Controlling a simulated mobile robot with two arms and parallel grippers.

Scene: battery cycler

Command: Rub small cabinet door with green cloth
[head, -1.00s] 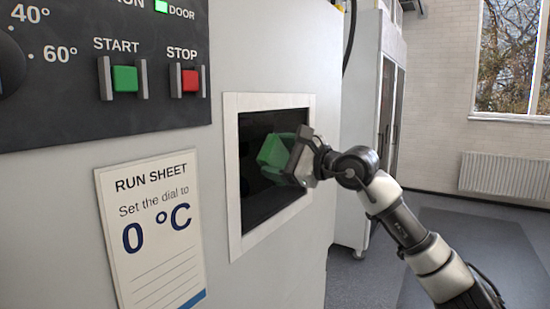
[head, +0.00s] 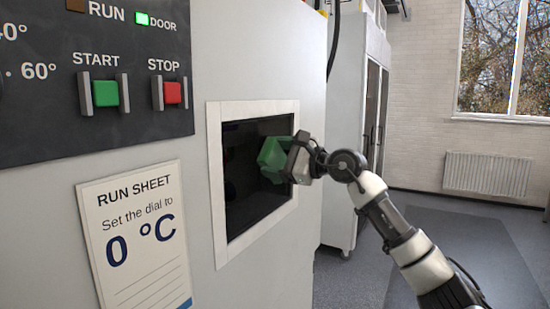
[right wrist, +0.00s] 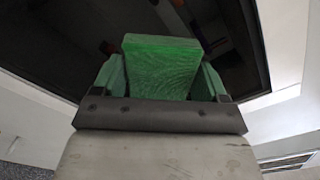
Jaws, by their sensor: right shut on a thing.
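The green cloth (head: 272,153) is a folded block held in my right gripper (head: 290,158). The gripper is shut on it, and the cloth (right wrist: 162,68) also shows between the fingers in the right wrist view. The small cabinet door is a dark pane (head: 245,205) in a pale frame (head: 216,190) on the cabinet's front. The cloth is in front of the pane's upper right part. I cannot tell whether it touches the pane. My left gripper is not in view.
The cabinet front (head: 270,60) carries a dark panel with a green START button (head: 106,94) and a red STOP button (head: 172,93). A run sheet (head: 135,240) reading 0 °C hangs below. A tall cabinet (head: 345,120) stands behind; floor at right is open.

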